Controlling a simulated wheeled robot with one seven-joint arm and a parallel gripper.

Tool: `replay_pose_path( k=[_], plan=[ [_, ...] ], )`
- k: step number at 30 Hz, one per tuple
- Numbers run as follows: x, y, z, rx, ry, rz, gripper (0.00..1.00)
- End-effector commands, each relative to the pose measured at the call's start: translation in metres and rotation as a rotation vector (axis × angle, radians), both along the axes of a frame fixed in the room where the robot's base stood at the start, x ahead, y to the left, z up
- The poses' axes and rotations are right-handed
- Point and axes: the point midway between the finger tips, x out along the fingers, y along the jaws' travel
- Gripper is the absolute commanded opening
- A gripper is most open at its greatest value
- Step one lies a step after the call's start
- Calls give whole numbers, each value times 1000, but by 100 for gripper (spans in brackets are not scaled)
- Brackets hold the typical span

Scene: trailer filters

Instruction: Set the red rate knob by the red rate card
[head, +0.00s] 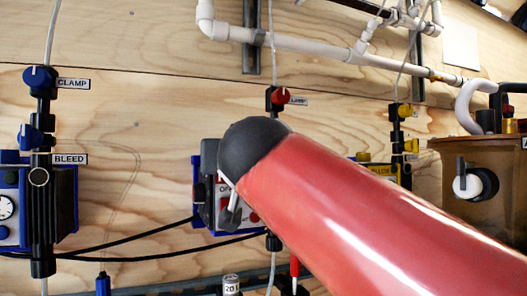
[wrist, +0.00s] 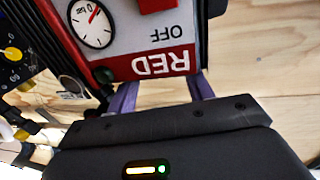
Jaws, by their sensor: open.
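The red unit's panel (wrist: 182,42) appears upside down in the wrist view, with a "RED" label, "OFF" lettering, a red block at the top edge and a round white gauge (wrist: 92,24) with a red needle. I cannot make out the red rate knob or the red rate card in either view. My gripper (wrist: 161,88) is open, its two purplish fingers apart near the panel's labelled edge. I cannot tell whether they touch anything. In the head view, my red arm and dark joint hide most of the red unit. A red clamp knob (head: 281,97) shows above it.
A blue unit (head: 62,205) with clamp and bleed knobs stands at the left. Yellow valves (head: 405,111) and a brown tank (head: 465,180) are at the right. White pipes (head: 290,44) cross above. Black cables run left of the red unit. A yellow-marked dial (wrist: 12,54) shows in the wrist view.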

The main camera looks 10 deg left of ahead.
Motion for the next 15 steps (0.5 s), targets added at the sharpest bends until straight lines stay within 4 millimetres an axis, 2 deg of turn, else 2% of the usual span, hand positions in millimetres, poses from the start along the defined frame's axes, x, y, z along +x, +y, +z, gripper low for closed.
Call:
replay_pose_path(
  k=[6, 13, 15],
  plan=[
    [15, 6, 0, 0, 0, 0, 52],
    [16, 6, 0, 0, 0, 0, 52],
    [16, 6, 0, 0, 0, 0, 45]
  ],
)
